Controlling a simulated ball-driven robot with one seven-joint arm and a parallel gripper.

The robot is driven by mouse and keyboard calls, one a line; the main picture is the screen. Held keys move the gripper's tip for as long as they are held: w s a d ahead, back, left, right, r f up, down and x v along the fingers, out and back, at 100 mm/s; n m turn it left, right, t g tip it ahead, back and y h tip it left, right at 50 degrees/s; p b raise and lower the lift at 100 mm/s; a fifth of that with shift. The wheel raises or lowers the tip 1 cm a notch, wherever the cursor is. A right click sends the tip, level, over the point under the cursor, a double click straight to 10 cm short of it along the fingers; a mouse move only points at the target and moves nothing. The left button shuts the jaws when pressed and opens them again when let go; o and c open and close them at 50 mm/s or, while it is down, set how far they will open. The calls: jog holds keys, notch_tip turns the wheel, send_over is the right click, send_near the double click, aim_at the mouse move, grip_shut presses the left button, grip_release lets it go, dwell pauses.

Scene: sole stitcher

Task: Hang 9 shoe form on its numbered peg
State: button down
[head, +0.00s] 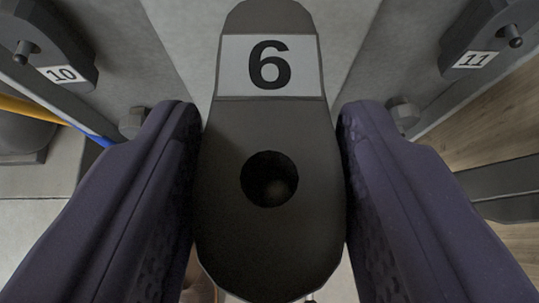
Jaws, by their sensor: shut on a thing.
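A dark grey shoe form (265,235) fills the middle of the head view, with a round hole (268,179) through it. Its white label (269,66) reads 6 as seen here, which is how a 9 looks upside down. My gripper (269,125) has its two purple fingers shut on the form's sides, left and right. A faint rounded shape shows inside the hole; I cannot tell whether it is a peg. No peg label reading 9 is visible, and the form hides what lies behind it.
A dark bracket with a short peg and label 10 (62,74) is at upper left. A similar one with label 11 (475,59) is at upper right. A grey beam with bolts runs near both fingers. Yellow and blue tubes (35,109) pass at left. Wooden floor (490,130) shows at right.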

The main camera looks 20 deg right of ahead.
jog(key=shift+r, duration=0.15)
jog(key=shift+r+p, duration=0.55)
jog(key=shift+r, duration=0.85)
jog(key=shift+r, duration=0.1)
